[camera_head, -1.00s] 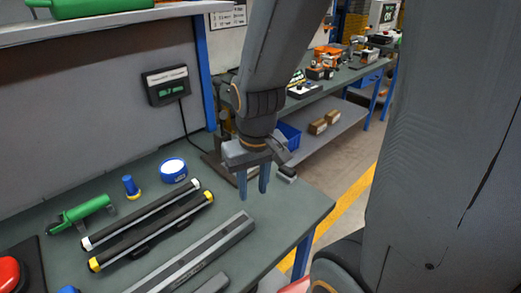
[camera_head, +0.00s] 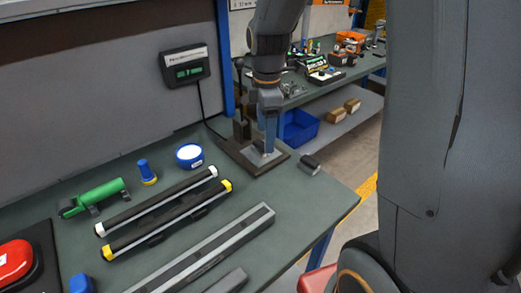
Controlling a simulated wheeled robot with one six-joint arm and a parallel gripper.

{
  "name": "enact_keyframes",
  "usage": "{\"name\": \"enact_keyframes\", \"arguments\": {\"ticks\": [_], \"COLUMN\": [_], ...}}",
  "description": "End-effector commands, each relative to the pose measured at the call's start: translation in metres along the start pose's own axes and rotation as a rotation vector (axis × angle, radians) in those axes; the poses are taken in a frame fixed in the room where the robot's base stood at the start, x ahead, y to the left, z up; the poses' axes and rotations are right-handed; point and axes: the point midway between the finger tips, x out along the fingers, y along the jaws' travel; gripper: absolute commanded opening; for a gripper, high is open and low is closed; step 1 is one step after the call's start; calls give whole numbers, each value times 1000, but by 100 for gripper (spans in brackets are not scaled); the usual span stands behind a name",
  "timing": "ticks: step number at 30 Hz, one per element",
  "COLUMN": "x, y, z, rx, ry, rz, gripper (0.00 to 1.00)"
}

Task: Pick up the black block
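A small dark block (camera_head: 310,165) with a paler end lies on the grey-green bench top (camera_head: 320,200), near its right edge. It is the nearest match to the black block. My gripper (camera_head: 268,149) points down over a dark stand (camera_head: 247,157) with a flat base, to the left of the block and apart from it. The fingers overlap in this view, so the gap between them is hidden. I see nothing held in them.
Two dark bars (camera_head: 165,212) with white and yellow ends and a long grey rail (camera_head: 215,245) lie in front. A blue bin (camera_head: 299,128) is behind.

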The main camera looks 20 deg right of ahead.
Motion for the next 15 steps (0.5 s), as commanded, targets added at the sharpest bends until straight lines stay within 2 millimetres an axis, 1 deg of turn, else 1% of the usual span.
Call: {"name": "enact_keyframes", "arguments": {"ticks": [1, 6, 10, 13, 15], "x": [2, 3, 3, 6, 12], "y": [10, 31, 39, 42, 42], "z": [-1, -4, -5, -6, -6], "rx": [-85, -342, -451, -488, -495], "ry": [0, 1, 3, 4, 4], "rz": [-5, -22, -28, -32, -33], "gripper": [69, 69, 69, 69, 69]}}
